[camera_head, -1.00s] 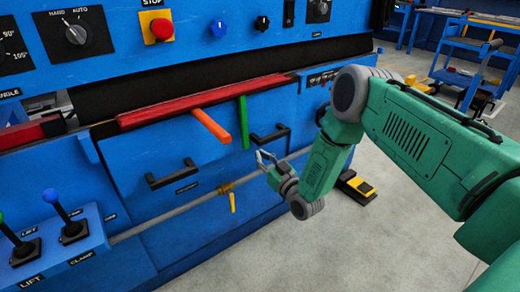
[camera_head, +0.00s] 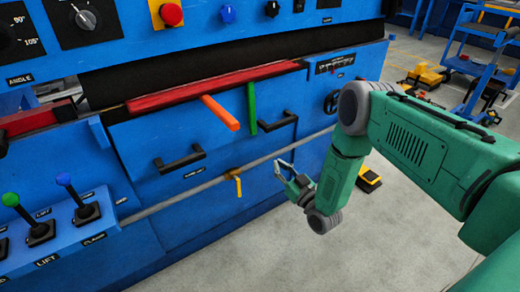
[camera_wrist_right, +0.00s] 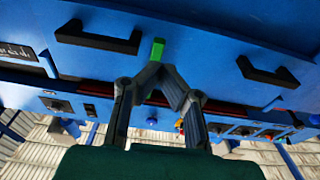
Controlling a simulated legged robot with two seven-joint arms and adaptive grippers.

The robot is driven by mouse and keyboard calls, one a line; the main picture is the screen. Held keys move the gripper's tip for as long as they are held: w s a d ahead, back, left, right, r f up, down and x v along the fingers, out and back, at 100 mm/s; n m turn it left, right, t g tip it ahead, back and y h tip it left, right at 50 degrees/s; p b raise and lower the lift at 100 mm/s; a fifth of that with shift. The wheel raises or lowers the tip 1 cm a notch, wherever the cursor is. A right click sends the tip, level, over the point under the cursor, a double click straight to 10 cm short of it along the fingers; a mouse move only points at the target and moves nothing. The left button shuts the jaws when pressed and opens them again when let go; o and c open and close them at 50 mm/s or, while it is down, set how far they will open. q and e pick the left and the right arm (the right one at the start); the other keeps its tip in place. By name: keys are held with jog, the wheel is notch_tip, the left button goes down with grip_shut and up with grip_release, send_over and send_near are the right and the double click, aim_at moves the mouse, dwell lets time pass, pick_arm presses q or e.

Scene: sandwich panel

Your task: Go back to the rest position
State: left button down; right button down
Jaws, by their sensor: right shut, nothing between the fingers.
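My right gripper (camera_head: 282,170) is in front of the blue machine (camera_head: 190,130), below and right of the green handle (camera_head: 252,108). It is empty and apart from the panel. In the right wrist view its two fingers (camera_wrist_right: 161,80) meet near their tips, with the green handle (camera_wrist_right: 157,50) just beyond them. The orange handle (camera_head: 220,112) sticks out to the left of the green one, below the red bar (camera_head: 200,90). My left gripper is not in the head view.
Black drawer handles (camera_head: 180,160) stick out of the machine front. A yellow valve lever (camera_head: 238,184) hangs on a grey pipe. Two levers with a green (camera_head: 10,199) and a blue knob stand at left. A yellow pedal (camera_head: 370,178) lies on the clear grey floor.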

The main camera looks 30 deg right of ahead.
jog(key=s+a+f+g+p, duration=0.3)
jog(key=s+a+g+p, duration=0.3)
jog(key=s+a+g, duration=0.35)
jog(key=s+r+g+p, duration=0.1)
jog(key=s+r+g, duration=0.1)
jog(key=s, duration=0.7)
jog(key=s+r+g+h+p, duration=0.1)
jog(key=s+g, duration=0.3)
jog(key=s, duration=0.5)
jog(key=s+r+g+p, duration=0.2)
jog(key=s+g+p, duration=0.1)
jog(key=s, duration=0.6)
jog(key=shift+d+r+g+h, duration=0.2)
jog(key=shift+r+g+h, duration=0.1)
jog(key=shift+g+h, duration=0.15)
jog(key=shift+w+a, duration=0.1)
